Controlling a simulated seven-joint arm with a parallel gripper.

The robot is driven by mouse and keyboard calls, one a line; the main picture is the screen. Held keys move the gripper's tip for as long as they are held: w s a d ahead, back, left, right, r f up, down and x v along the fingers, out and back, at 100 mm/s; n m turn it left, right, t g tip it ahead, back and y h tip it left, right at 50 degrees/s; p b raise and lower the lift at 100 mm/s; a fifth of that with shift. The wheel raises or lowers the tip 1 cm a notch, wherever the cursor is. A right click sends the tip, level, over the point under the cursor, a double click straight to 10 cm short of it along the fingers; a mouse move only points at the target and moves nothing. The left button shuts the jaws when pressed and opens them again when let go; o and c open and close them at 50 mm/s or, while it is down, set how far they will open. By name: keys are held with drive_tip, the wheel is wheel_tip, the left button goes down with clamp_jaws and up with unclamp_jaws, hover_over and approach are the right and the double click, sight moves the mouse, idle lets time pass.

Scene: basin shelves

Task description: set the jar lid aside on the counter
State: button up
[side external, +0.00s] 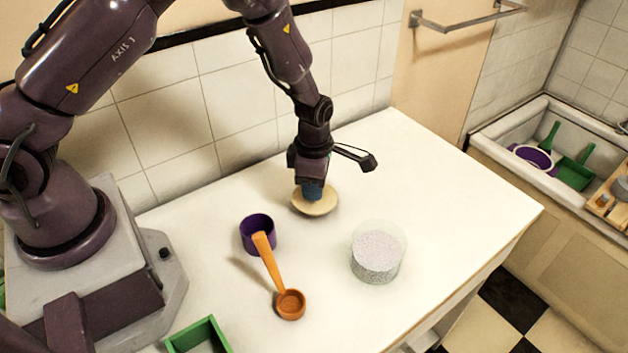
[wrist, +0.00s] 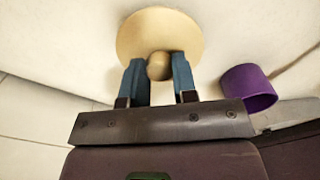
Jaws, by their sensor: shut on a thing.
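The jar lid (side external: 316,203) is a round, pale wooden disc at the back of the counter (side external: 450,190). It also shows in the wrist view (wrist: 162,32), where its round knob sits between the blue fingers. My gripper (side external: 312,190) is shut on the knob, as the wrist view (wrist: 159,72) shows. The lid is at or just above the counter; I cannot tell if it touches. The clear jar (side external: 378,251) stands open to the right, holding pale grainy stuff.
A purple cup (side external: 258,234) stands left of the lid, with an orange scoop (side external: 291,303) leaning on it. A green box (side external: 199,338) is at the front left. The counter's right side is clear. A basin (side external: 480,131) with several items stands beyond it.

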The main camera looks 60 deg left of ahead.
drive_tip(key=shift+f, duration=0.55)
drive_tip(key=o, duration=1)
